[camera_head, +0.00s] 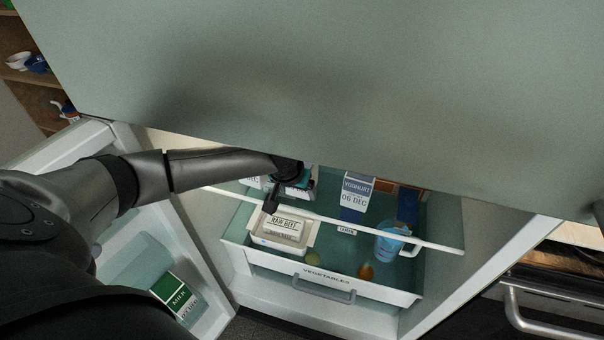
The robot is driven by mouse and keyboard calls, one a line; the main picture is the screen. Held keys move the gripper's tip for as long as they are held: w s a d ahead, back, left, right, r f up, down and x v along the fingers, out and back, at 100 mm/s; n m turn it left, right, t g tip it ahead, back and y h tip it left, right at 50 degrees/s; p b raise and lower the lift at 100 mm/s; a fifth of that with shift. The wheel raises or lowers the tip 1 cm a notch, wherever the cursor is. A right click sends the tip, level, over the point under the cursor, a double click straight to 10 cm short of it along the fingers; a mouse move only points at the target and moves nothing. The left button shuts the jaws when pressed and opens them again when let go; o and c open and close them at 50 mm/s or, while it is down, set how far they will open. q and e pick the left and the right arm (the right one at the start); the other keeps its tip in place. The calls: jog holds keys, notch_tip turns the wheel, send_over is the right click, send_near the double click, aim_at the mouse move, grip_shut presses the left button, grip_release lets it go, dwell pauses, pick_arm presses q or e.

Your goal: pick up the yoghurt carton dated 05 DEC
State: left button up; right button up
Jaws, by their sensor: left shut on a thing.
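My left gripper (284,194) reaches into the open fridge at the upper shelf. It is shut on a partly hidden white carton (305,190), whose label and date I cannot read behind the fingers. Just left of the gripper, part of another pale carton (252,181) shows, with "DEC" legible but not its day. A white and blue yoghurt carton (355,191) marked 06 DEC stands upright to the right, apart from the gripper. My right gripper is not in view.
A large grey-green panel (340,80) hangs over the fridge opening. The glass shelf edge (400,235) runs above the vegetables drawer (380,291). A raw beef tray (284,230) and blue jug (390,243) are below. A milk carton (175,296) stands in the door.

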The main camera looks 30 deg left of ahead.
pick_arm(q)
jog(key=c, duration=0.7)
grip_shut()
jog(key=shift+r, duration=0.1)
